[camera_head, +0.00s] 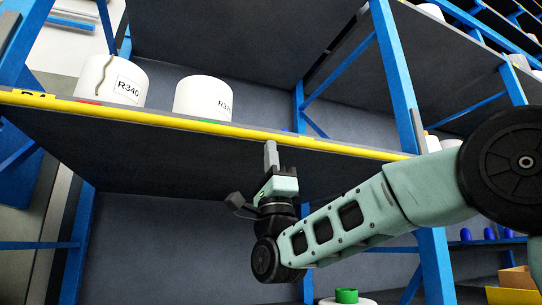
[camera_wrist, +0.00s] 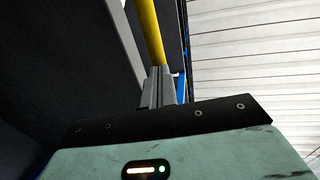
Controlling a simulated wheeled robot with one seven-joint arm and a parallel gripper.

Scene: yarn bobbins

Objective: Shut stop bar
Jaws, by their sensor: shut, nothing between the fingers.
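A long yellow bar (camera_head: 160,120) runs along the front edge of the upper shelf, sloping down to the right in the head view. It also shows in the wrist view (camera_wrist: 148,30), running away just beyond my fingertips. My gripper (camera_head: 270,148) points up, with its fingers closed together and empty, at the lower side of the bar near the shelf's right half. The closed fingers also show in the wrist view (camera_wrist: 156,86). Whether the fingertips touch the bar I cannot tell.
Two white bobbins, one labelled R340 (camera_head: 105,82) and one (camera_head: 200,98) to its right, stand on the shelf behind the bar. Blue rack posts (camera_head: 392,62) flank the bay. A cardboard box (camera_head: 515,278) and several blue-topped items are at lower right. The shelf's underside is above my wrist.

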